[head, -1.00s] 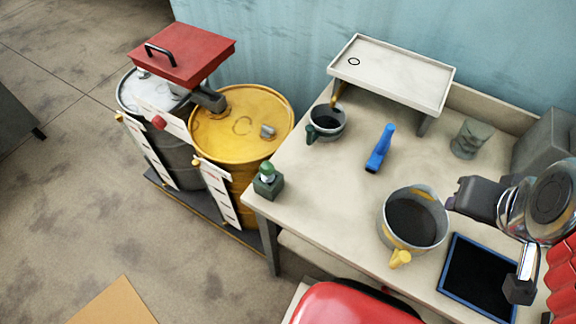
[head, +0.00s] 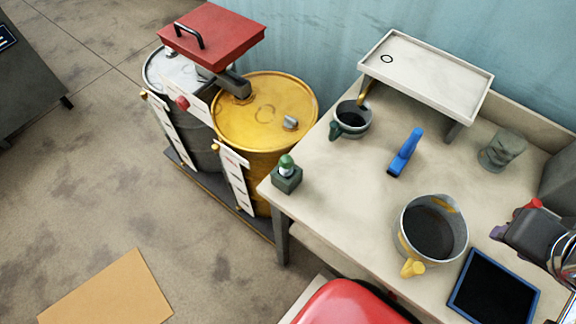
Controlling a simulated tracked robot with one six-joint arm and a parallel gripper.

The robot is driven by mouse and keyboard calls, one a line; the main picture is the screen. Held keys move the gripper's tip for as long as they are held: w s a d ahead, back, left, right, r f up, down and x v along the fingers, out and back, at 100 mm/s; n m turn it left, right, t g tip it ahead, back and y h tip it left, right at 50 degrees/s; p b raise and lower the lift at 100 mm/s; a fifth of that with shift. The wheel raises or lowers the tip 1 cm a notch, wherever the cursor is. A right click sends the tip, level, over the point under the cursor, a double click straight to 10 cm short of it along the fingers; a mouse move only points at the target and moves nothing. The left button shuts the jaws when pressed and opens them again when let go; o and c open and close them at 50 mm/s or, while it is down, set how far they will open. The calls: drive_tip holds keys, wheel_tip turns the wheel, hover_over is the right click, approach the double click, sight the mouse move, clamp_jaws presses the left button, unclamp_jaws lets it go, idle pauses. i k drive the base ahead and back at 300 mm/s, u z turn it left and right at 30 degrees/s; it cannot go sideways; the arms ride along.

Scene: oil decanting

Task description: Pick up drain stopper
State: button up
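A green-knobbed stopper (head: 286,164) with a pale metal neck stands upright in a dark green block (head: 287,181) at the near left corner of the workbench; I take it to be the drain stopper. My gripper (head: 497,232) seems to be at the right edge, a dark part with a purple tip and chrome rings beside it, partly cut off by the picture edge. It is far right of the stopper, beyond the large pot. Its fingers do not show clearly. The raised white tray (head: 430,82) has a dark ring on its surface.
The workbench (head: 345,190) carries a small green-handled jug (head: 352,120), a blue tool (head: 406,151), a large yellow-handled pot (head: 431,228), a clear cup (head: 503,150) and a blue-edged black pad (head: 494,288). A yellow drum (head: 265,110) stands left of the bench.

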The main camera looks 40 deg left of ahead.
sight(286, 163)
drive_tip(key=z, duration=0.05)
drive_tip(key=k, duration=1.5)
drive_tip(key=u, duration=1.75)
drive_tip(key=i, duration=1)
drive_tip(key=u, duration=0.15)
